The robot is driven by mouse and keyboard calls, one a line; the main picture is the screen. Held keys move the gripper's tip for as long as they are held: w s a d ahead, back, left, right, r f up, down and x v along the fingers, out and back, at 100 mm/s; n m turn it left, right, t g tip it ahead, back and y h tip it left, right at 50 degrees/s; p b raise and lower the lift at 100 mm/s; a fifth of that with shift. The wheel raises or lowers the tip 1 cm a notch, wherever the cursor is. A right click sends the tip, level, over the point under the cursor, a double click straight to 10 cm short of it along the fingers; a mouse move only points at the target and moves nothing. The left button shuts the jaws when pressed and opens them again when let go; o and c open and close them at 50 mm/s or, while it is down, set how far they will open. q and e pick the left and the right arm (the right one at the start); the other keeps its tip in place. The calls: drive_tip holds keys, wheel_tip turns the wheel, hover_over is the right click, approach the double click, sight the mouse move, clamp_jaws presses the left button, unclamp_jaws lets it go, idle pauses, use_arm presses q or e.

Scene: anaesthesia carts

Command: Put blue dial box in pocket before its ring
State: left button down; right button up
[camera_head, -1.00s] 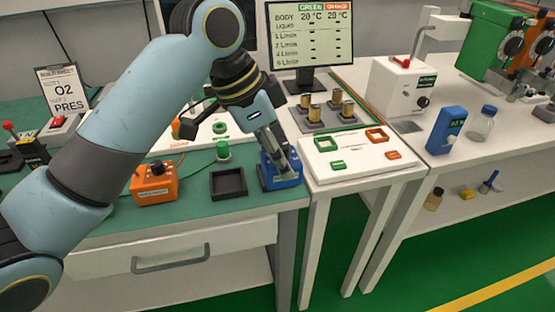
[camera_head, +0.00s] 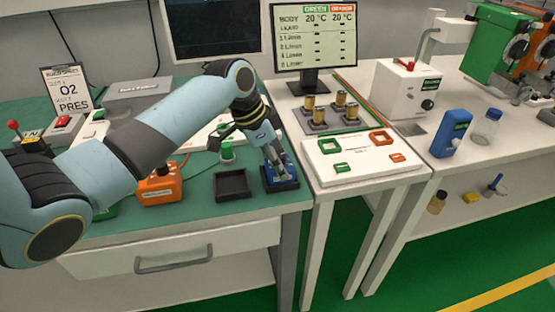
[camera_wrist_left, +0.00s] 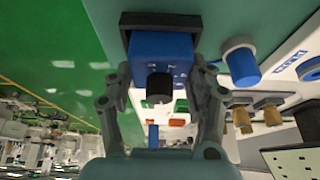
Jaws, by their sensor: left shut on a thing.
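The blue dial box (camera_head: 284,178) is at the front right of the green bench. In the left wrist view, the blue dial box (camera_wrist_left: 160,48) shows its black dial between my fingers. My left gripper (camera_head: 277,164) points down and is shut on the box; it also shows in the left wrist view (camera_wrist_left: 160,72). A dark pocket (camera_wrist_left: 160,18) shows around the box's far edge; I cannot tell whether the box is fully seated. A blue post (camera_wrist_left: 240,62) stands beside the box in the left wrist view. My right gripper is not in view.
An empty black pocket (camera_head: 233,196) lies left of the box. An orange dial box (camera_head: 158,190) and a green post (camera_head: 227,151) stand further left. A white board (camera_head: 350,165) with coloured frames is on the right table. A monitor (camera_head: 315,35) stands behind.

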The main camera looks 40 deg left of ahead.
use_arm(q)
drive_tip(key=shift+c, duration=2.2)
unclamp_jaws()
drive_tip(key=shift+f, duration=0.1)
drive_tip(key=v, duration=1.2)
